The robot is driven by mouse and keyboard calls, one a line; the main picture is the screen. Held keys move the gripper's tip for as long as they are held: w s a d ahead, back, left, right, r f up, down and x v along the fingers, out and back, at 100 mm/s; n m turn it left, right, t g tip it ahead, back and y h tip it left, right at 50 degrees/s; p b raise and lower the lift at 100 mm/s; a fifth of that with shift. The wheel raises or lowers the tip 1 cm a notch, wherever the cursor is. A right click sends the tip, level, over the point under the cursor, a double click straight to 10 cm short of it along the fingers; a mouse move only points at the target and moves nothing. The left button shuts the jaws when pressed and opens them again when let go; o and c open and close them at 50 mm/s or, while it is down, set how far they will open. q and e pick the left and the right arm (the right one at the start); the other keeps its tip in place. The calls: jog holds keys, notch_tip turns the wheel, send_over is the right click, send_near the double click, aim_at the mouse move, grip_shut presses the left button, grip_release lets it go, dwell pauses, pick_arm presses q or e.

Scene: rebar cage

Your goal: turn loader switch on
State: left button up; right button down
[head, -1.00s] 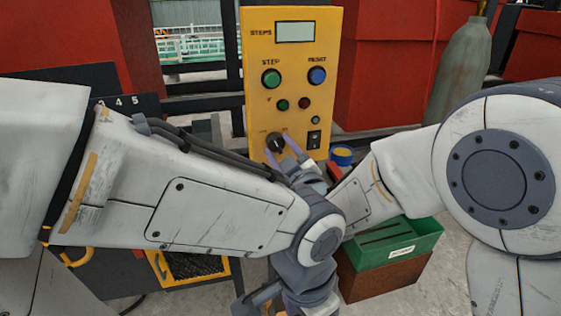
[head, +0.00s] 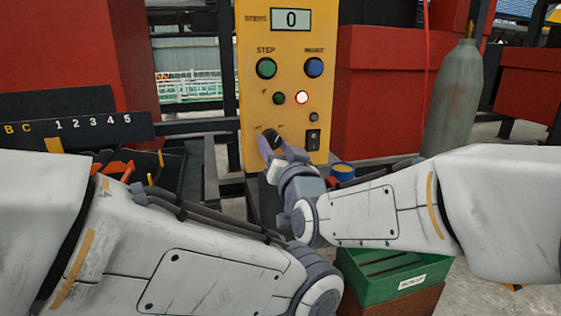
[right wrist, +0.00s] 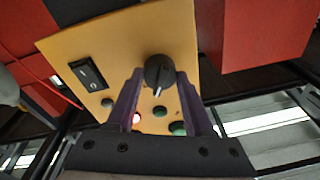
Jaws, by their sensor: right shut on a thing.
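The yellow control panel (head: 290,190) stands upright ahead. Its black rotary knob (head: 268,140) is low on the left side; tiny labels above it are unreadable. My right gripper (head: 276,149) is shut on this knob. In the right wrist view, the gripper's two purple fingers (right wrist: 157,88) flank the knob (right wrist: 158,70), whose white mark points toward the lamps. The red lamp (head: 302,97) is lit and the display (head: 291,19) reads 0. The green lamp (head: 279,98) looks dark. My left gripper is out of view; its arm fills the lower left.
A black rocker switch (head: 312,140) sits right of the knob. Green STEP (head: 266,68) and blue RESET (head: 314,67) buttons are above. A green crate (head: 372,285), a blue-and-yellow roll (head: 342,170) and a grey cylinder (head: 453,105) stand to the right.

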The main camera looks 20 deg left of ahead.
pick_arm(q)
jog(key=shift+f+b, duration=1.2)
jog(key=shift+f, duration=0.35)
pick_arm(e)
jog(key=shift+f+m, duration=0.2)
jog(key=shift+m, duration=1.4)
jog(key=shift+c, duration=1.4)
grip_release()
jog(key=shift+r, duration=0.1)
